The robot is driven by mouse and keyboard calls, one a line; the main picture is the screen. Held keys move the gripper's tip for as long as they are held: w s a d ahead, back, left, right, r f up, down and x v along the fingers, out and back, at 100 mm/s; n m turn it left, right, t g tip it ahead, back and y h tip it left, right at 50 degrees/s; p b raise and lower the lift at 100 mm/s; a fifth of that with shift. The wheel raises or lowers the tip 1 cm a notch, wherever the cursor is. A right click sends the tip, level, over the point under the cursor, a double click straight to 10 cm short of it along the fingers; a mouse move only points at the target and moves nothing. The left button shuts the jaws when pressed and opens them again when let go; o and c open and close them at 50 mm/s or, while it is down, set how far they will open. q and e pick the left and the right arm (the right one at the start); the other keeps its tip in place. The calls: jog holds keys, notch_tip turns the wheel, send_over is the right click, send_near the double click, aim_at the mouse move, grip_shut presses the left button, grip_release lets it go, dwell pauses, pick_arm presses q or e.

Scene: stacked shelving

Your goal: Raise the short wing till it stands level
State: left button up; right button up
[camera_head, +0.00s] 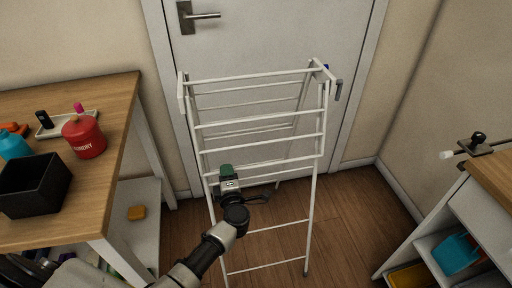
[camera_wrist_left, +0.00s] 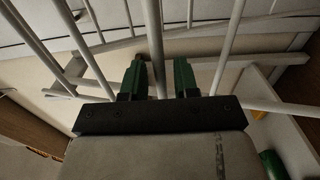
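The white drying rack (camera_head: 262,121) stands upright in front of the door, with several thin cross bars. A set of bars (camera_head: 265,142) hangs down on its near side; overlap with the legs hides which bars belong to the short wing. My left gripper (camera_head: 228,178) is at the rack's near left side, by the lower hanging bars. In the left wrist view my left gripper (camera_wrist_left: 160,78) has its two green fingers apart, with a thin white bar (camera_wrist_left: 154,40) running between them. I cannot tell whether they touch the bar. My right gripper is not seen.
A wooden table (camera_head: 115,104) at the left holds a red tin (camera_head: 83,138), a black box (camera_head: 36,184) and a tray (camera_head: 68,124). The white door (camera_head: 275,40) is close behind the rack. A shelf unit (camera_head: 453,218) stands at the right. Floor (camera_head: 355,215) is clear between.

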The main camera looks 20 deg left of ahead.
pick_arm(q)
jog(key=shift+c, duration=0.2)
jog(key=c, duration=0.5)
jog(key=shift+o, duration=0.2)
jog(key=shift+s+d, duration=0.1)
jog(key=shift+s+d+r+p, duration=0.35)
jog(key=shift+s+d+p, duration=0.2)
jog(key=shift+s+p, duration=0.25)
jog(key=shift+s+d+r+p, duration=0.35)
jog(key=shift+s+d+p, duration=0.25)
jog(key=shift+s, duration=0.25)
jog(key=shift+r, duration=0.1)
